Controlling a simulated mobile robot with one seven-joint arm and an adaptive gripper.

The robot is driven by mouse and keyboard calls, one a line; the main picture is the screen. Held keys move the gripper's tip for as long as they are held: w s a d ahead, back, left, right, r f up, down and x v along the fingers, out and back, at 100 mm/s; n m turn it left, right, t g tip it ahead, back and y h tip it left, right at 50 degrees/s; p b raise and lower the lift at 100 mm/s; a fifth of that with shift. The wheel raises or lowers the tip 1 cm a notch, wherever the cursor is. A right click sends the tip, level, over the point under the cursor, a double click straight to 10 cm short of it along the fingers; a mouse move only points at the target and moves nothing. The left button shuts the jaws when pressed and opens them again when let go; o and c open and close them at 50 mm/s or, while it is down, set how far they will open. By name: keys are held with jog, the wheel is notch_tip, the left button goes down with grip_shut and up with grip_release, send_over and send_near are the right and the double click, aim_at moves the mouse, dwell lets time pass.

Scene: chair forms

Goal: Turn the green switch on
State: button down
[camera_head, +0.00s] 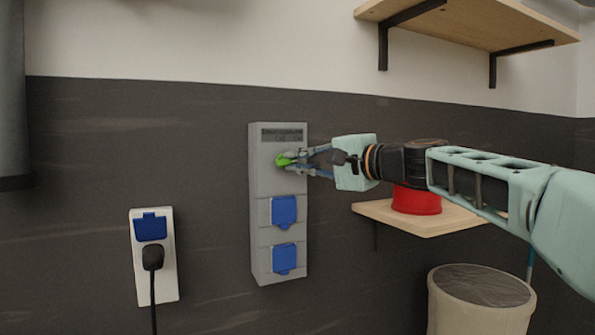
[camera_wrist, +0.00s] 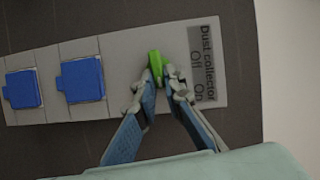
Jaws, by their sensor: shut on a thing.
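The green switch (camera_head: 286,159) is a small knob on the upper part of a grey wall box (camera_head: 262,182). In the wrist view the green switch (camera_wrist: 155,64) lies between my fingertips, beside a dark label (camera_wrist: 206,62) reading "Dust collector Off On". My gripper (camera_head: 297,159) reaches in from the right and is shut on the switch. In the wrist view my gripper (camera_wrist: 160,88) has one finger on each side of the knob. The fingers hide part of the switch and a little of the box face.
Two blue socket covers (camera_head: 284,210) (camera_head: 284,258) sit below the switch. A white socket (camera_head: 141,215) with a black plug (camera_head: 152,258) is at the left. A shelf (camera_head: 440,222) with a red object (camera_head: 417,200) and a bin (camera_head: 480,300) are at the right. Another shelf (camera_head: 480,22) is above.

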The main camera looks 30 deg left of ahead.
jog(key=shift+m+y+b, duration=0.3)
jog(key=shift+m+b, duration=0.15)
jog(key=shift+m, duration=0.05)
dwell(0.3)
jog(key=c, duration=2)
grip_release()
jog(key=shift+a, duration=0.1)
jog(key=shift+f, duration=0.1)
jog(key=v, duration=1.2)
jog(key=shift+s, duration=0.1)
